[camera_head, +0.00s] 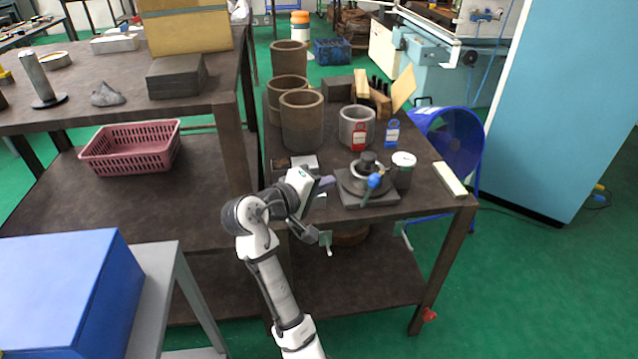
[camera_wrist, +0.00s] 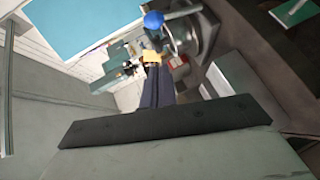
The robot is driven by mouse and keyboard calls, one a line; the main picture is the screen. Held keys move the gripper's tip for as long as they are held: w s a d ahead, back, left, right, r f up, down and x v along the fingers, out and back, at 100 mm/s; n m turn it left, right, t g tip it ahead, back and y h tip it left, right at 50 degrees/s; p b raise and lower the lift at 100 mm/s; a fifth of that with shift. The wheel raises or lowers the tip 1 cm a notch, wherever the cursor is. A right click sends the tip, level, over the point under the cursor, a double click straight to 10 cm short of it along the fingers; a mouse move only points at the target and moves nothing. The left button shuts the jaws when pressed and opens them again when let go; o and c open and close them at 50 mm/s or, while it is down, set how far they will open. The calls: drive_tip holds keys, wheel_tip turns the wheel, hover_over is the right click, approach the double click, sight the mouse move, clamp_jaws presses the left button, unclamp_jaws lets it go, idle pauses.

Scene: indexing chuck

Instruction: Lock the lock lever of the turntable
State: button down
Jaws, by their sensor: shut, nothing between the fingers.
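The turntable (camera_head: 368,197) is a dark square base with a round plate, near the front of the right-hand bench. Its lock lever has a blue knob (camera_head: 374,180), which points toward the front of the bench. The blue knob also shows at the top of the wrist view (camera_wrist: 153,20), beside the round grey plate (camera_wrist: 207,32). My gripper (camera_head: 327,182) is just left of the turntable, apart from the knob. Its dark fingers (camera_wrist: 158,72) are together and empty in the wrist view. The lever's arm is partly hidden behind the knob.
A dark can with a white lid (camera_head: 403,160) stands close to the turntable's right. Behind are a grey cup (camera_head: 350,128), a red tag (camera_head: 360,137), a blue tag (camera_head: 392,133) and brown cylinders (camera_head: 302,125). A pale bar (camera_head: 450,179) lies at the bench's right edge.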

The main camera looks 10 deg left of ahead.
sight(371, 180)
drive_tip(key=w+d+f+p, duration=0.2)
drive_tip(key=w+d, duration=0.3)
drive_tip(key=d, duration=0.2)
drive_tip(key=shift+w+f, duration=0.3)
drive_tip(key=shift+f, duration=0.1)
drive_tip(key=shift+w+d+r+y+p, duration=0.1)
drive_tip(key=shift+d+y+p, duration=0.1)
drive_tip(key=shift+d+p, duration=0.25)
drive_tip(key=shift+w+d+r+y+p, duration=0.1)
drive_tip(key=shift+d+y+p, duration=0.1)
drive_tip(key=shift+d+p, duration=0.25)
drive_tip(key=shift+d+f, duration=0.2)
drive_tip(key=shift+d+m, duration=0.1)
drive_tip(key=shift+m, duration=0.2)
